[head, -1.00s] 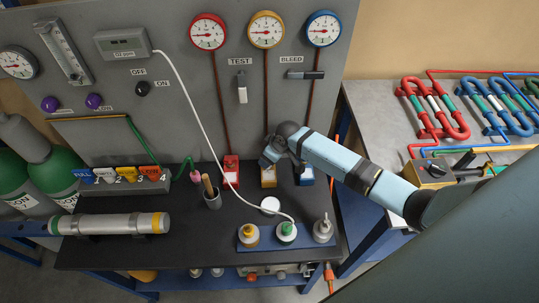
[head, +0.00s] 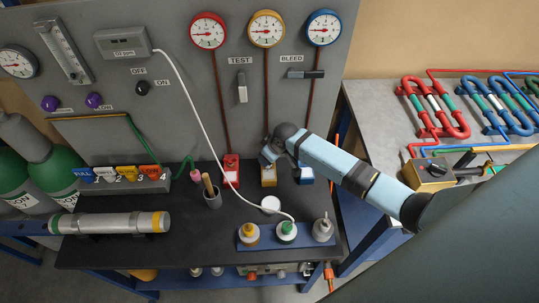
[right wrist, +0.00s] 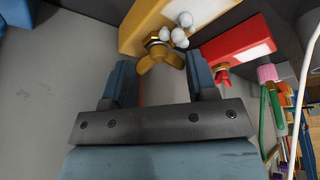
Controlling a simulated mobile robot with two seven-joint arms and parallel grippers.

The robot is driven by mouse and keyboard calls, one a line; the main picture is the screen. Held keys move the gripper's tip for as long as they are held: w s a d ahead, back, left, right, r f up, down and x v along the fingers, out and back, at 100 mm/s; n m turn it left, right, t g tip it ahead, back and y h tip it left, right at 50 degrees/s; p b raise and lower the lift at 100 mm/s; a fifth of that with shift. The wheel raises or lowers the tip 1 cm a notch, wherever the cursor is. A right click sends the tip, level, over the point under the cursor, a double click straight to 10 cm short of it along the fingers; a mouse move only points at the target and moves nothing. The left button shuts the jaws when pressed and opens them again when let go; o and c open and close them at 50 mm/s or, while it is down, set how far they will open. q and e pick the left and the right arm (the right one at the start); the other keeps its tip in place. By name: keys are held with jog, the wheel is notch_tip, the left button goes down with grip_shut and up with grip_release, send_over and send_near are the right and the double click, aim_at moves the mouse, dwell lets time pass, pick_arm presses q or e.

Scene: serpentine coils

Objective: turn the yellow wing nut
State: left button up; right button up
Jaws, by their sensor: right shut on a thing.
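The yellow wing nut (right wrist: 160,57) shows in the right wrist view on the front of a yellow block (right wrist: 140,22), with brassy thread and a cluster of small white balls beside it. The same yellow block (head: 268,176) stands below the yellow-rimmed gauge in the head view, where my right gripper (head: 268,157) hides the wing nut. My left gripper is not in view.
A red block (right wrist: 235,45) with its own red nut stands close beside the yellow one, and a blue block (head: 305,175) is on the other side. In front stand a white disc (head: 271,203) and several capped bottles on a blue tray (head: 266,243). A white tube (head: 195,110) hangs nearby.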

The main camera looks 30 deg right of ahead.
jog(key=m+h, duration=0.1)
jog(key=m, duration=0.1)
jog(key=m+h, duration=0.1)
jog(key=m, duration=0.2)
jog(key=shift+a, duration=0.2)
jog(key=shift+m+h, duration=0.5)
jog(key=shift+m, duration=0.9)
jog(key=o, duration=0.7)
jog(key=shift+c, duration=0.2)
jog(key=shift+r, duration=0.1)
